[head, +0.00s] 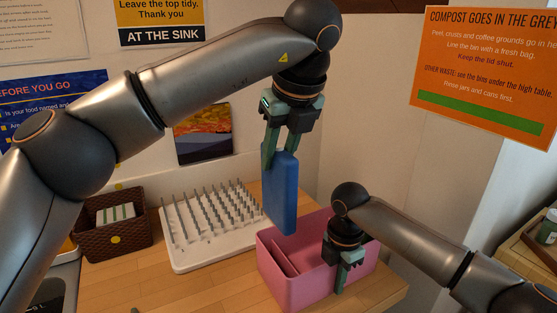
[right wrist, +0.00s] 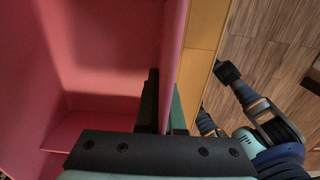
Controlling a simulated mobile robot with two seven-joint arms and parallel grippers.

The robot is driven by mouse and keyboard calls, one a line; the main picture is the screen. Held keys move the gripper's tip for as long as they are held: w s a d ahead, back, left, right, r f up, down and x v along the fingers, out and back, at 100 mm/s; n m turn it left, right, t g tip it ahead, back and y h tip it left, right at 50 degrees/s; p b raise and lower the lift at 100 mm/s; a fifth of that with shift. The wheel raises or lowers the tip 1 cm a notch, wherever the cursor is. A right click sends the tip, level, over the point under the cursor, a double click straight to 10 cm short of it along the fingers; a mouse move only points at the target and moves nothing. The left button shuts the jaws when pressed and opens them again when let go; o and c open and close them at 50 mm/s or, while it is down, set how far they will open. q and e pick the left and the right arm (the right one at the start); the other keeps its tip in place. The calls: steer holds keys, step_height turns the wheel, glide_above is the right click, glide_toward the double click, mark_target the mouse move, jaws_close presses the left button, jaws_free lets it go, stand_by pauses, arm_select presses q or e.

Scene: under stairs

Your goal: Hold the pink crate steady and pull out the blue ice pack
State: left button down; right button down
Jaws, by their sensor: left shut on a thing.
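The blue ice pack (head: 283,195) hangs upright, with its lower edge in view over the back part of the pink crate (head: 287,290). My left gripper (head: 281,150) is shut on the top of the pack. The crate stands on the wooden table and has a divider inside; the parts I see inside are empty. My right gripper (head: 346,268) is at the crate's front right wall. In the right wrist view, its fingers (right wrist: 162,105) sit on both sides of the pink wall (right wrist: 173,50), shut on it.
A white pegged rack (head: 185,262) stands left of the crate. A brown woven basket (head: 118,247) with a striped item is farther left. The table's front edge is close to the crate. Walls with signs stand behind and at right.

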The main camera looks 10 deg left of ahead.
steer(key=c, duration=1)
jaws_free()
steer(key=shift+o, duration=0.2)
steer(key=shift+r, duration=0.15)
